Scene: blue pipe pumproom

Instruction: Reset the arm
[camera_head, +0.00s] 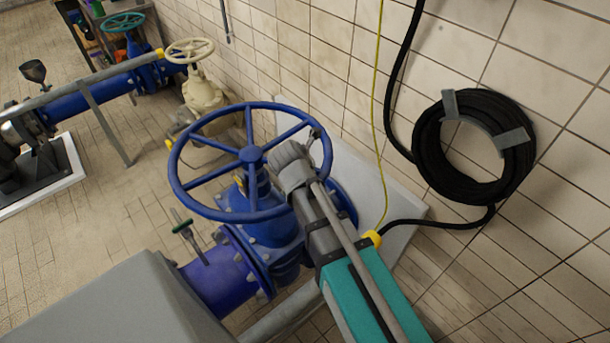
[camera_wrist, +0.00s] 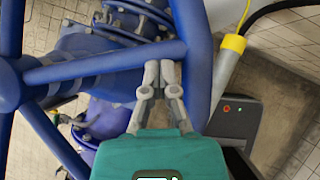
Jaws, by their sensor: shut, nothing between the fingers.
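My gripper (camera_wrist: 159,68) shows in the wrist view with its two grey fingers closed together at the tips and nothing between them. The tips overlap the spoke of a blue handwheel (camera_wrist: 196,60), near where it meets the rim; I cannot tell whether they touch. In the head view, my teal and grey arm reaches up from the bottom right to the right side of the same large blue handwheel (camera_head: 250,154). The fingertips there are mostly hidden by my wrist.
A blue valve and pipe (camera_head: 215,270) stand below the wheel. A tiled wall with a coiled black hose (camera_head: 432,160) is on the right. A cream handwheel (camera_head: 190,50) and a teal handwheel (camera_head: 124,21) stand farther back. Open tiled floor lies at the left.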

